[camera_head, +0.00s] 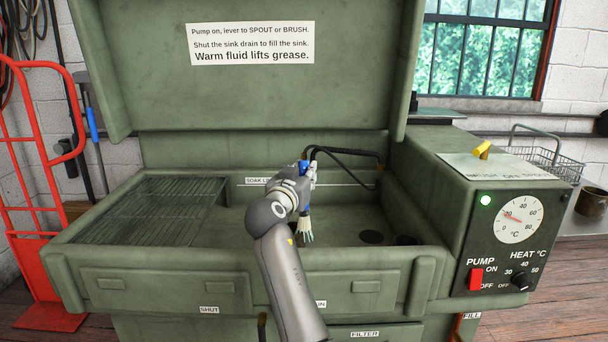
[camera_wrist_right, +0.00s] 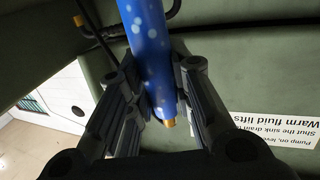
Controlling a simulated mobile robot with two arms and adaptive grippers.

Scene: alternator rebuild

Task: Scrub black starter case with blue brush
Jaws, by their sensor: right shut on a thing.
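My right gripper (camera_head: 308,178) is over the sink basin and is shut on the blue brush (camera_head: 305,229). The brush hangs with its pale bristles down, low over the basin floor; I cannot tell whether they touch anything. In the right wrist view the speckled blue handle (camera_wrist_right: 150,50) runs between the fingers of the gripper (camera_wrist_right: 162,95). I cannot make out the black starter case; my right arm covers part of the basin. My left gripper is not in view.
The green parts washer's basin (camera_head: 235,240) has a wire rack (camera_head: 165,208) at left and a dark round drain (camera_head: 371,237) at right. A black hose (camera_head: 345,153) runs behind the gripper. The raised lid (camera_head: 250,90) stands behind. The control box (camera_head: 515,240) is at right.

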